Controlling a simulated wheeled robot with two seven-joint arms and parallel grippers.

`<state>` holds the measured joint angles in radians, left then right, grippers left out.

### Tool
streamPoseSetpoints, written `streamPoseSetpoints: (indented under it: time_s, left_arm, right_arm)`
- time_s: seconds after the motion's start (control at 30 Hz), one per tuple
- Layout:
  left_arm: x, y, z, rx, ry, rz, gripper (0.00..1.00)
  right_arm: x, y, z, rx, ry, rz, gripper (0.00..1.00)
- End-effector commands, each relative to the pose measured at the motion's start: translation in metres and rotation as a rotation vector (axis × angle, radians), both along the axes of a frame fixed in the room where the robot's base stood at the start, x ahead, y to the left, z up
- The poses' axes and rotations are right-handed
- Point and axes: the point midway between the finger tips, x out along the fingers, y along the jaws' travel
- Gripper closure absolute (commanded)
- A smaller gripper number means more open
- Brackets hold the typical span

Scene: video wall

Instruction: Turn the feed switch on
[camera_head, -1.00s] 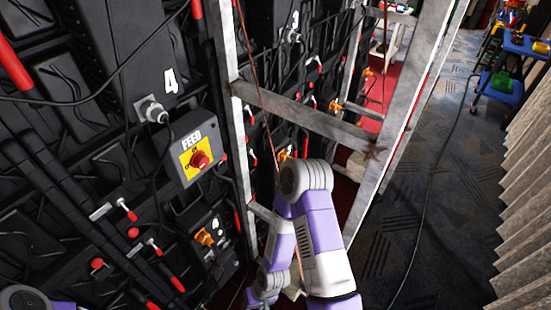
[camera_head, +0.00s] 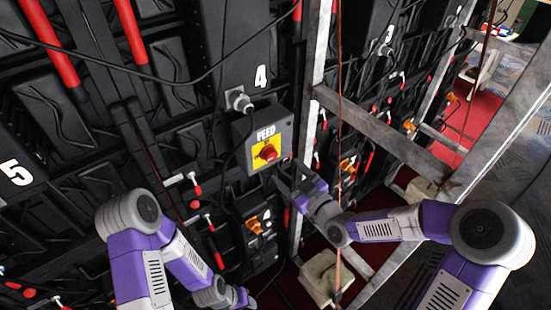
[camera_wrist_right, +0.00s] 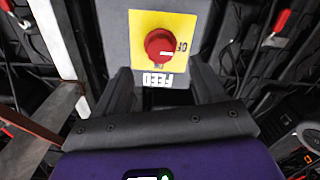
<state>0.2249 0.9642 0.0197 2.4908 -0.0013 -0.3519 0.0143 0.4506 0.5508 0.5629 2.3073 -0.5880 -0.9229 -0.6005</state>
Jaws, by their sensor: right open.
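The feed switch is a red knob (camera_head: 267,152) on a yellow plate, on a grey box (camera_head: 281,129) lettered FEED, fixed to the black wall below the number 4. My right gripper (camera_head: 285,172) is just below and right of the box, open and empty. In the right wrist view the red knob (camera_wrist_right: 161,45) shows upside down ahead of the two dark fingers (camera_wrist_right: 164,88), which are spread apart and do not touch it. The letters next to the knob are partly hidden by it. My left arm is at the lower left; its gripper's fingers are not clearly visible.
A grey metal frame (camera_head: 385,140) stands right of the switch box, close to my right arm. Cables hang across the wall, and a brown cord (camera_head: 340,120) hangs near my right wrist. An orange connector (camera_head: 256,224) sits below the box.

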Motion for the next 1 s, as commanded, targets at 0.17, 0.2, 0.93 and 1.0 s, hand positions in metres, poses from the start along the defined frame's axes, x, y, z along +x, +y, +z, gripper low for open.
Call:
streamPoseSetpoints:
  time_s: [0.17,0.2,0.93,1.0]
  left_arm:
    - [0.000,0.000,0.002,0.000,0.000,0.000,0.57]
    - [0.000,0.000,0.003,0.000,0.000,0.000,0.57]
    - [0.000,0.000,0.006,0.000,0.000,0.000,0.57]
    - [0.000,0.000,0.006,0.000,0.000,0.000,0.57]
  right_arm:
    - [0.021,0.017,0.000,0.002,-0.001,0.003,0.30]
    - [0.026,0.021,0.000,0.003,-0.001,0.003,0.30]
    - [0.057,0.042,-0.001,0.001,0.004,0.000,0.49]
    - [0.057,0.042,-0.001,0.001,0.004,0.000,0.59]
